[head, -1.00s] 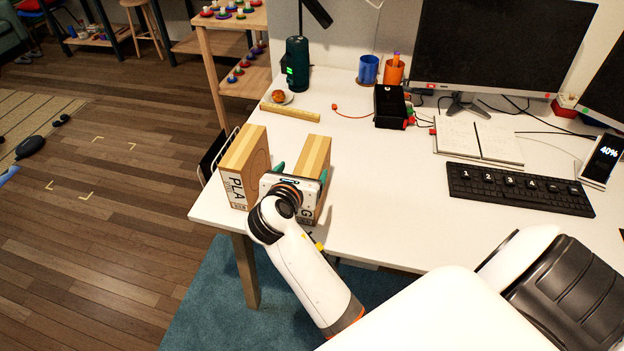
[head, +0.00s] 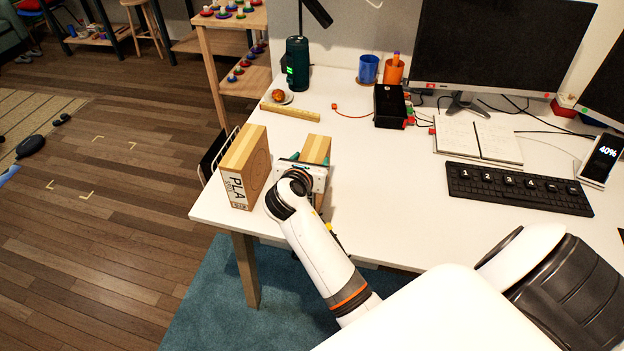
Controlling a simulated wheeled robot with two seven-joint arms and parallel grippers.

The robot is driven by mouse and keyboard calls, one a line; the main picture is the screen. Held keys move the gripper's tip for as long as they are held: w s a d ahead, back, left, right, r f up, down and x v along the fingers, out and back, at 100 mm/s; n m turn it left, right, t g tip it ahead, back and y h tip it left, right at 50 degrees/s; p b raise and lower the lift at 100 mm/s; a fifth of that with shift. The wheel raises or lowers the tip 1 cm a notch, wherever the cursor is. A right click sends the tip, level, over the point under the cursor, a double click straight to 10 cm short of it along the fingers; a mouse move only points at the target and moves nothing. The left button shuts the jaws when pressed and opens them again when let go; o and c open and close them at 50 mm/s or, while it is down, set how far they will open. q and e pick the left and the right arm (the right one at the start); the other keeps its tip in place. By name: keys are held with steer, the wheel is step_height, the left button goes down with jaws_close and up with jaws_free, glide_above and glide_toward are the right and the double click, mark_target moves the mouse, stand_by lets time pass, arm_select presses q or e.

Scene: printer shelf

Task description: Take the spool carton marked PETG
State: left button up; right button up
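The second spool carton (head: 317,149), wood-brown on top, stands upright near the desk's left front corner. Its label is hidden behind my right gripper; a letter G showed there earlier. My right gripper (head: 308,161) is at the front of this carton, with teal fingertips beside its left and right sides. I cannot tell whether the fingers touch it. The carton marked PLA (head: 244,168) stands upright just to the left, apart from the gripper. My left gripper is not in view.
The white desk (head: 390,220) is clear to the right of the cartons, up to a black keyboard (head: 520,189). A dark rack (head: 214,155) stands left of the PLA carton.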

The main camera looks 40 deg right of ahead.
jaws_close()
steer(key=shift+r, duration=0.1)
